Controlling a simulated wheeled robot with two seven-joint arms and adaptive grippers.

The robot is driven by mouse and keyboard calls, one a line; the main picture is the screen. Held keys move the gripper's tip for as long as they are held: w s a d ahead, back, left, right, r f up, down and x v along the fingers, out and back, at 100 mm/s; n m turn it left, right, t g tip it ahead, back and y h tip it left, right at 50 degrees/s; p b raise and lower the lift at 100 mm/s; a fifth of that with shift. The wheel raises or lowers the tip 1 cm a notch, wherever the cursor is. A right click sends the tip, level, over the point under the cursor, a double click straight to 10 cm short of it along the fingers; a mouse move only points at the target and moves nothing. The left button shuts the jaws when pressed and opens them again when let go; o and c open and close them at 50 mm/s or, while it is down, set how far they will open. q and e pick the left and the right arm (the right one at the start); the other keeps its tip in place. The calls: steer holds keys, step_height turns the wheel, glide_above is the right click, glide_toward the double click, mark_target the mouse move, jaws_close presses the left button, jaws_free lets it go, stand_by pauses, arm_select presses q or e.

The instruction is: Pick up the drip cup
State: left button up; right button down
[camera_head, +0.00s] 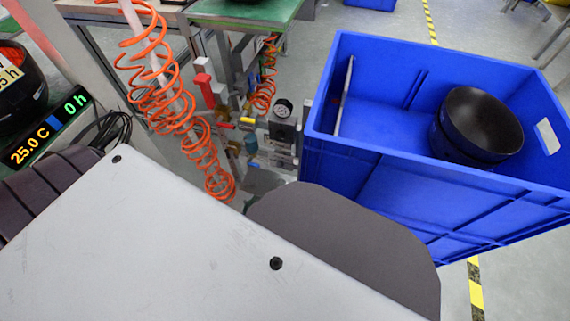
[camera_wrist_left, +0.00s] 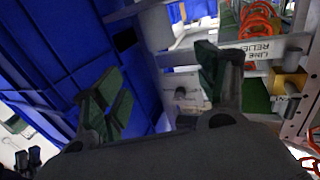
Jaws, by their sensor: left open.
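I cannot make out the drip cup for certain in either view. In the head view, a small teal cylinder (camera_head: 251,142) sits among the fittings of the air-line assembly, partly crowded by other parts. My left gripper (camera_wrist_left: 160,85) shows in the left wrist view, with its two green-padded fingers spread apart and nothing between them. Behind the fingers is a pale panel with a dark round fitting (camera_wrist_left: 181,93). In the head view my own large grey arm covers the lower middle and hides the gripper. My right gripper is not in view.
A blue crate (camera_head: 400,190) at right holds dark bowls (camera_head: 481,124). Orange coiled hoses (camera_head: 165,90), a gauge (camera_head: 283,108) and a red handle (camera_head: 203,90) crowd the middle. A "LINE RELIEF" label (camera_wrist_left: 262,52) and a brass fitting (camera_wrist_left: 289,83) are right of the fingers.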

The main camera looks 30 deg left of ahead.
mark_target(276, 188)
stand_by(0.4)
arm_select(q)
steer(key=shift+w+d+b, duration=0.2)
steer(key=shift+w+b, duration=0.15)
steer(key=shift+w, duration=1.05)
steer(key=shift+w+d+b, duration=0.25)
steer(key=shift+w+b, duration=0.1)
steer(key=shift+w, duration=1.1)
steer(key=shift+w+d+b, duration=0.2)
steer(key=shift+w+b, duration=0.15)
steer(key=shift+w, duration=1.05)
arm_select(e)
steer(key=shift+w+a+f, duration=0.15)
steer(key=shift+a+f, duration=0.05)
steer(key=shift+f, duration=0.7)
arm_select(q)
steer(key=shift+w, duration=0.15)
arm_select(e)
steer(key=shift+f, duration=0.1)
